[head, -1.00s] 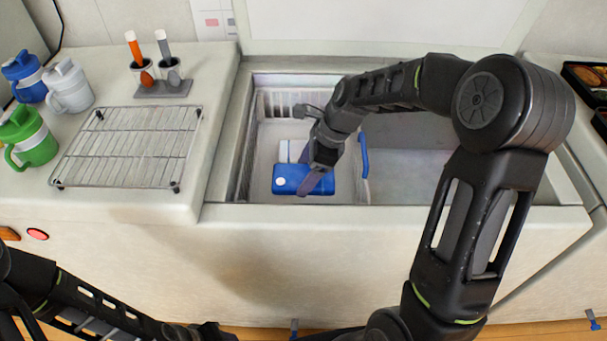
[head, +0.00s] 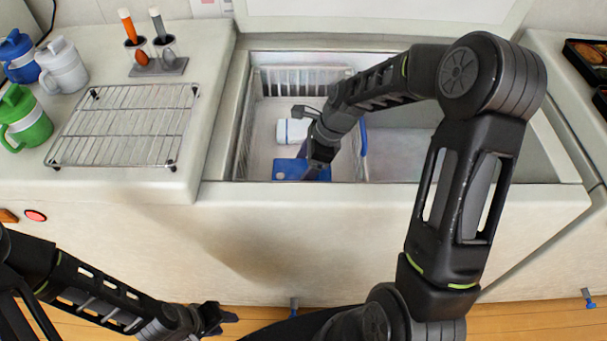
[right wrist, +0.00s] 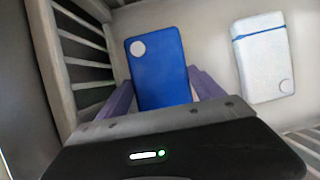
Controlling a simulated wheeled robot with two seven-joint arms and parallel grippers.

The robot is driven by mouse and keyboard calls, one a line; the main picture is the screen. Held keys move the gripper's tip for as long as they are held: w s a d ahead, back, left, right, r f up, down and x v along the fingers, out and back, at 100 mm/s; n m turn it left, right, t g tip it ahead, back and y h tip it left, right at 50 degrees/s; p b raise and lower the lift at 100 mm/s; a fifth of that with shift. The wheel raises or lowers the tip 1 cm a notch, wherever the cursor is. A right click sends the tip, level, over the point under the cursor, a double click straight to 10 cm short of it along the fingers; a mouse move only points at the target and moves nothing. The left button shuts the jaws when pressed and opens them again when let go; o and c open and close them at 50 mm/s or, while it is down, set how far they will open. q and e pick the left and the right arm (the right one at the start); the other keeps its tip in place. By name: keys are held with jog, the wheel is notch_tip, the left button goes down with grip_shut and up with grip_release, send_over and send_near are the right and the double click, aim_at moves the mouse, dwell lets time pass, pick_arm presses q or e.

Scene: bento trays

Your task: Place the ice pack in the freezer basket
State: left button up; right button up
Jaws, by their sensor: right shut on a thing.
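The blue ice pack (head: 286,169) has a pale round spot and is partly hidden behind the chest's front edge. The white freezer basket (head: 305,79) has slatted walls and a blue handle (head: 363,150). My right gripper (head: 316,172) reaches down inside the basket and is shut on the blue ice pack. In the right wrist view the pack (right wrist: 160,68) lies between the two fingers (right wrist: 164,90), above or on the basket floor; I cannot tell which. My left gripper (head: 222,318) hangs low in front of the chest, away from the pack, its fingers unclear.
A white pack with a blue stripe (right wrist: 262,58) lies on the basket floor beside the blue one. Slatted basket wall (right wrist: 85,60) is close on the left. A wire rack (head: 125,125), jugs (head: 62,75) and utensil holder (head: 160,66) stand on the left counter.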

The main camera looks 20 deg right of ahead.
jog(key=shift+f, duration=1.7)
jog(key=shift+f, duration=0.1)
jog(key=o, duration=1.7)
jog(key=v, duration=1.2)
jog(key=shift+p, duration=0.4)
